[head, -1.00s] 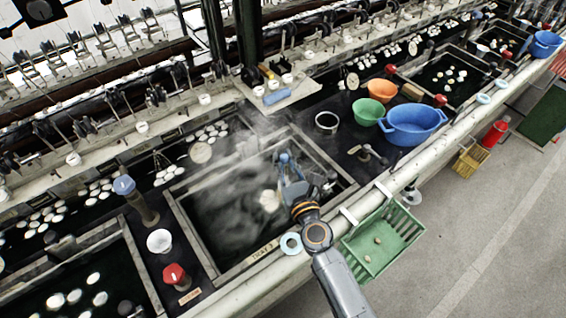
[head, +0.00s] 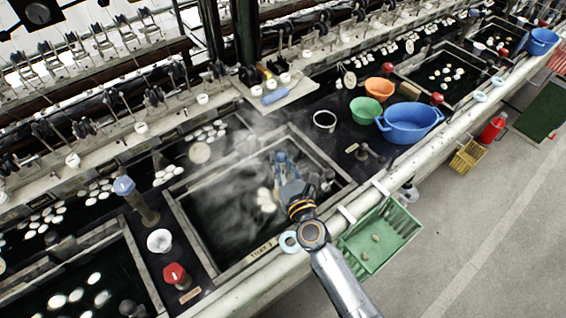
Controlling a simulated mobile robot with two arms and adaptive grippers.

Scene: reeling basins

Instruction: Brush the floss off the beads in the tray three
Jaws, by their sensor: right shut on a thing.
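The third tray (head: 180,222) is a grey-rimmed basin of dark, steaming water, with a label on its front edge. Several pale oval beads (head: 266,198) lie close together in the water, just left of my right gripper. Pale wisps blur the water around them. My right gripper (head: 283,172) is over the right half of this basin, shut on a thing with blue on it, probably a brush. The gripper and steam hide most of the held thing, and I cannot tell if it touches the beads. My left gripper is not in view.
A green basket (head: 385,242) hangs at the front rail, right of my arm. Blue (head: 410,122), green (head: 372,110) and orange (head: 380,88) bowls stand right of the basin. A white cup (head: 160,241) and a red-topped knob (head: 175,275) stand on its left.

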